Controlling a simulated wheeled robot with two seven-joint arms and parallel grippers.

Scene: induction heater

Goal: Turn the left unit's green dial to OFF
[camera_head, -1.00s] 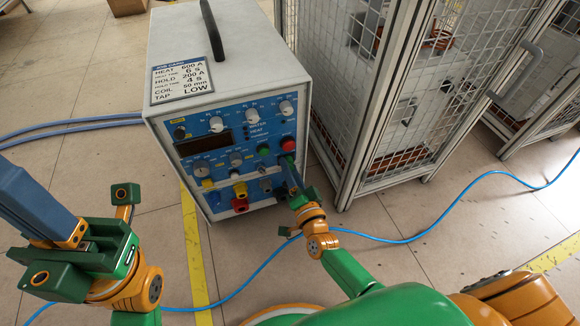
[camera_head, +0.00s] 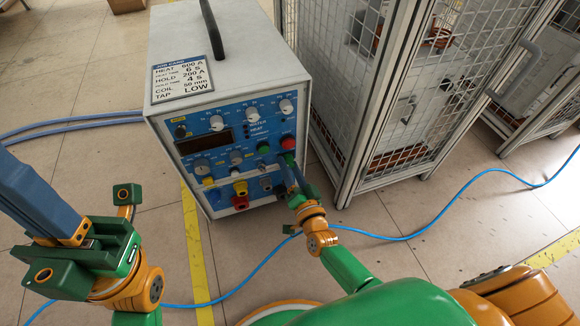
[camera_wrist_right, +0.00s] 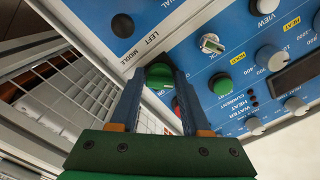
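The induction heater unit (camera_head: 228,62) stands in the middle with its blue front panel (camera_head: 258,116) facing me. My right gripper (camera_head: 286,163) is at the panel's right side, below the red button (camera_head: 287,141). My left gripper (camera_head: 35,195) is raised at the left, away from the unit.
A mesh-walled cage (camera_head: 365,100) stands close to the unit's right. A blue cable (camera_head: 420,236) runs over the floor in front, and blue hoses (camera_head: 70,126) lie at the left. A job card (camera_head: 181,79) lies on the unit. Floor at the left is open.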

